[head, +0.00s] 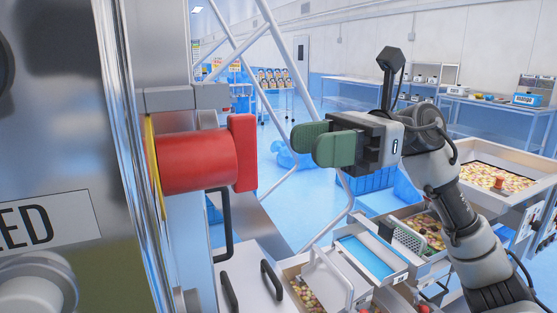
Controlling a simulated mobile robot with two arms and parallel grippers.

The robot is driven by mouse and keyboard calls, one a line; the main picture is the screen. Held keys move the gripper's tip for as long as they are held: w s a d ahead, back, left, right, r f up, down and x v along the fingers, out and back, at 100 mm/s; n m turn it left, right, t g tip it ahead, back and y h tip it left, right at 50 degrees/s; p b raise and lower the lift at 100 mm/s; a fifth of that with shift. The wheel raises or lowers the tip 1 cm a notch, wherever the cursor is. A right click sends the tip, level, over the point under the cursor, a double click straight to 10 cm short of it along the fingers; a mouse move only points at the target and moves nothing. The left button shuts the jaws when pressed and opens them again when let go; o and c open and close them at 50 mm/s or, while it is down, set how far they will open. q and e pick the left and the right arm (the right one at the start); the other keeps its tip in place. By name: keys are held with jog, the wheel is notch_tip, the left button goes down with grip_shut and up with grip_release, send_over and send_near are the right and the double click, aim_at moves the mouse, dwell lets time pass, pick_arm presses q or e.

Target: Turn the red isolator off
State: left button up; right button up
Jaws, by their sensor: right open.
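The red isolator (197,160) sticks out to the right from a yellow plate on the side of a steel cabinet at the left. It has a round red body and an upright red handle (243,152) at its right end. My right gripper (322,141) is to the right of the handle, apart from it, with its green-padded fingers pointing left. It is open and nothing shows between its fingers. My left gripper is not in view.
The steel cabinet (60,130) fills the left side, with a partly visible label. A grey bracket (183,97) sits just above the isolator. Black handles (271,280), trays and snack bins (495,178) lie below and right. Free air separates gripper and handle.

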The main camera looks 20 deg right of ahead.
jog(key=shift+d, duration=1.35)
